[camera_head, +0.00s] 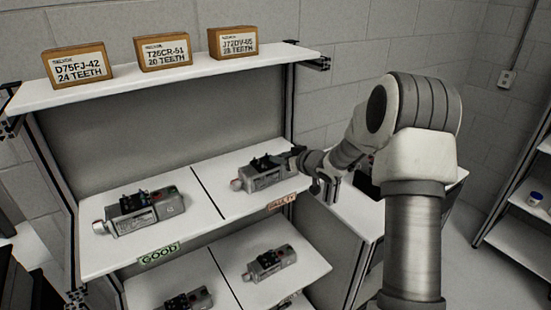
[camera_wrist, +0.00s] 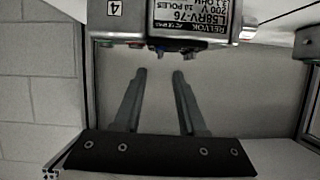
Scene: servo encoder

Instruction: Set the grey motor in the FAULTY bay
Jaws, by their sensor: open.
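A grey motor (camera_head: 266,177) with black fittings on top lies in the right-hand upper bay, behind the FAULTY label (camera_head: 282,202). It rests on the white shelf. My gripper (camera_head: 297,160) is at its right end, with its jaws open. In the wrist view the two fingers of my gripper (camera_wrist: 160,73) stand apart with nothing between them. The motor (camera_wrist: 195,22) shows beyond the fingertips, with a label reading RELVOK L58RV-76. Another grey motor (camera_head: 145,210) lies in the left bay behind the green GOOD label (camera_head: 159,253).
Two more motors lie on the lower shelf, one at the right (camera_head: 269,263) and one at the left (camera_head: 188,300). Three brown boxes with tooth-count labels, such as the middle box (camera_head: 163,53), stand on the top shelf. A dark divider line (camera_head: 208,192) separates the upper bays.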

